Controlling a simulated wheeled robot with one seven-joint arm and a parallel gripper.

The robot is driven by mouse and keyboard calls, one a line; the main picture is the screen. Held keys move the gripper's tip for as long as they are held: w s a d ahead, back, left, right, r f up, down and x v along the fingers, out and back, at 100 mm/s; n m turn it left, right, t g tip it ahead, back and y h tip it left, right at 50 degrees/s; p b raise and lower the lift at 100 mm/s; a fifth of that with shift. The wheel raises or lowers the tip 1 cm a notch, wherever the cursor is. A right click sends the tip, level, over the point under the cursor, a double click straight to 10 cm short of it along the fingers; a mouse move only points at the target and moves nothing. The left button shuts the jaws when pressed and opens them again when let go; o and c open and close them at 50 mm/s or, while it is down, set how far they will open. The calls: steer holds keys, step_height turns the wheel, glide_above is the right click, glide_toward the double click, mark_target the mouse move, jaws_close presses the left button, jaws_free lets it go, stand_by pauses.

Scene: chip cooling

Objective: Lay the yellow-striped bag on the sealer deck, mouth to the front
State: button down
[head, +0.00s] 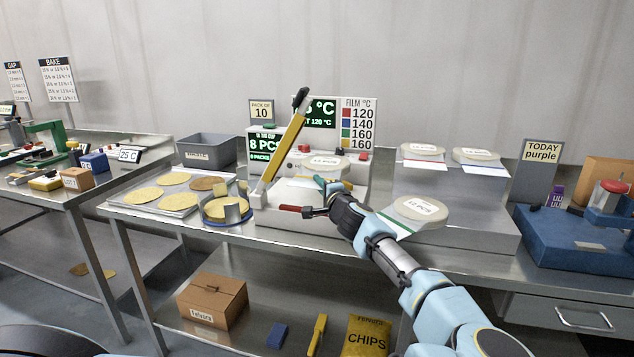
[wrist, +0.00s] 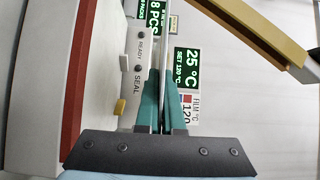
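The yellow-striped bag (head: 328,162) is a pale flat bag with a round white label. Its yellow stripe shows beside my fingers in the head view. My gripper (head: 322,184) reaches in from the front right. In the wrist view its teal fingers (wrist: 162,100) are closed around a thin pale sheet seen edge-on, which appears to be the bag.
Three other bags, red-striped (head: 421,150), blue-striped (head: 476,155) and green-striped (head: 420,208), lie on the steel steps at right. A tray of chips (head: 180,202) and a blue-rimmed plate (head: 228,209) stand left of the sealer. A display (head: 320,112) stands behind.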

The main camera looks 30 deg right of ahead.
steer(key=shift+a+b, duration=0.1)
steer(key=shift+b, duration=0.4)
steer(key=shift+f, duration=0.35)
step_height(320, 180, down, 8)
steer(key=b, duration=0.7)
steer(key=shift+s+f+b, duration=0.1)
steer(key=shift+b, duration=0.25)
steer(key=c, duration=1.1)
jaws_free()
steer(key=shift+s+f, duration=0.1)
steer(key=shift+f, duration=0.05)
steer(key=shift+o, duration=0.7)
steer(key=shift+s+f, duration=0.1)
steer(key=shift+s, duration=0.25)
steer(key=s+a+r+b, duration=0.1)
steer(key=s+b, duration=0.2)
steer(key=s, duration=0.7)
steer(key=shift+r, duration=0.15)
